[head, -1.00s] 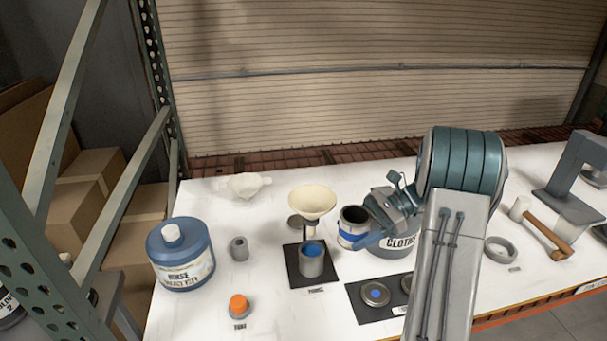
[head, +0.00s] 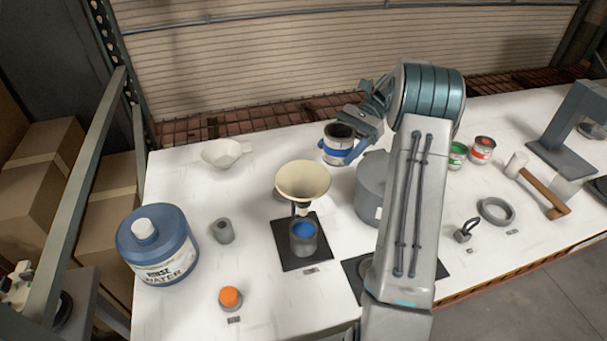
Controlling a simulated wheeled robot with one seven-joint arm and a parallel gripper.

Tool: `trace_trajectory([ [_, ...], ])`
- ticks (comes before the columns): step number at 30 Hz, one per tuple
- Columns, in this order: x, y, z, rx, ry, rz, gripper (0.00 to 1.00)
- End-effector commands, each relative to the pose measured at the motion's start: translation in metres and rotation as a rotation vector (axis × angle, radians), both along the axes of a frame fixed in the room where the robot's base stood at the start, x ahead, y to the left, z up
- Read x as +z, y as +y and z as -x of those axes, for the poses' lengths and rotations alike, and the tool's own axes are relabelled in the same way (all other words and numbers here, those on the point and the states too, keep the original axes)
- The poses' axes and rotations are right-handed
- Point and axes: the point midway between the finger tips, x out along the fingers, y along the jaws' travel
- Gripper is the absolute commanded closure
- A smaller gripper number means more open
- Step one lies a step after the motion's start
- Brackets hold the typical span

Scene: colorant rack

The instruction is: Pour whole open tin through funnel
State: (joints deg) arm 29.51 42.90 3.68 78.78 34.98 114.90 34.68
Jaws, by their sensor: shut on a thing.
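The open tin (head: 335,156), metal with a blue band and a dark open mouth, is held roughly upright behind and right of the funnel. My gripper (head: 354,140) is shut on the tin from its right side; the fingers are partly hidden. The cream funnel (head: 302,182) sits in a stand above a small grey cup (head: 304,240) with blue inside, on a black mat (head: 290,258). The tin is apart from the funnel and looks raised above the table.
A large grey pot (head: 371,190) stands right of the funnel, partly behind my arm. A blue water jug (head: 158,245), a grey cylinder (head: 223,231), an orange-capped piece (head: 230,298) and a white bowl (head: 222,152) stand left.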

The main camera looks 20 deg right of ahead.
Motion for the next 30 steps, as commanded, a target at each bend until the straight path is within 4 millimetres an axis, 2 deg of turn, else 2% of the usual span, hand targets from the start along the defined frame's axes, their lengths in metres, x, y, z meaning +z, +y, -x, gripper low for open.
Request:
trace_trajectory([
  [8, 0.003, 0.003, 0.002, -0.004, -0.035, 0.056, 0.65],
  [26, 0.017, 0.015, 0.013, -0.006, -0.207, 0.297, 0.65],
  [30, 0.030, 0.018, 0.016, -0.008, -0.250, 0.356, 0.65],
])
